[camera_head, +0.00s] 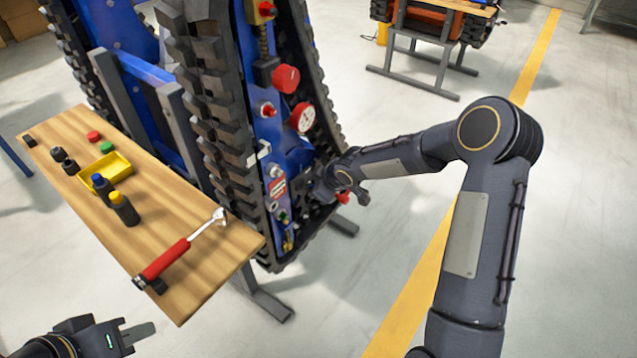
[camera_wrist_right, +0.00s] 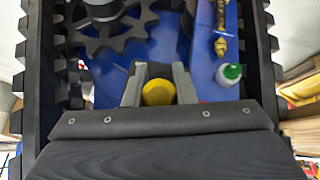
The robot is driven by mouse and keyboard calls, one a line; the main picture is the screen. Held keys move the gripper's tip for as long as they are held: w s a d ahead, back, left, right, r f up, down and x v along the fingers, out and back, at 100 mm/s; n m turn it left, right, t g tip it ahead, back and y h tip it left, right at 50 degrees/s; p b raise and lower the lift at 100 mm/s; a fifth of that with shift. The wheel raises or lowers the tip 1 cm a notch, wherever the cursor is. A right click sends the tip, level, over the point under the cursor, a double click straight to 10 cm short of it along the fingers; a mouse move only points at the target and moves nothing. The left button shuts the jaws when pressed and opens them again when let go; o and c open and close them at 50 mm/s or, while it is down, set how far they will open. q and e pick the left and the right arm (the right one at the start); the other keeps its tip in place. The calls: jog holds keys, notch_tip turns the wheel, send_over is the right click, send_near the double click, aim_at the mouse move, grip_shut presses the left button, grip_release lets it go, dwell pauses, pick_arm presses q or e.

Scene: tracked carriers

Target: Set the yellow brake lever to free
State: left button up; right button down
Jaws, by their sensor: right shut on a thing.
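The yellow brake lever shows in the right wrist view as a rounded yellow end (camera_wrist_right: 158,93) between the two grey fingers of my right gripper (camera_wrist_right: 159,82). The gripper is shut on it. The rest of the lever is hidden, so its setting cannot be told. In the head view my right gripper (camera_head: 322,190) is at the lower part of the blue side panel (camera_head: 285,155) inside the track, and the lever is not clear there. My left gripper (camera_head: 138,325) is at the bottom left, open and empty, away from the carrier.
A green-and-white knob (camera_wrist_right: 230,74) and a brass fitting (camera_wrist_right: 220,46) are right of the lever. Red knobs and a gauge (camera_head: 303,117) sit higher on the panel. A wooden bench (camera_head: 205,275) with a wrench (camera_head: 180,250), bottles and a yellow tray (camera_head: 106,167) stands left.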

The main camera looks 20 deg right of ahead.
dwell(0.4)
jog(key=c, duration=1.2)
grip_release()
jog(key=v, duration=0.7)
jog(key=shift+s+r+p, duration=0.15)
jog(key=shift+r+p, duration=0.15)
jog(key=shift+r, duration=0.05)
jog(key=shift+d, duration=0.1)
jog(key=s+d+r+m+h, duration=0.2)
jog(key=s+d+r+m, duration=0.15)
jog(key=s+r, duration=0.45)
jog(key=s+a+r+m+y, duration=0.1)
jog(key=s+m, duration=0.3)
jog(key=s, duration=0.8)
jog(key=s+r+m+y, duration=0.1)
jog(key=s+r+m, duration=0.2)
jog(key=s, duration=0.9)
jog(key=shift+a+m+g+y, duration=0.35)
jog(key=shift+m+g+y, duration=0.05)
jog(key=shift+m, duration=0.15)
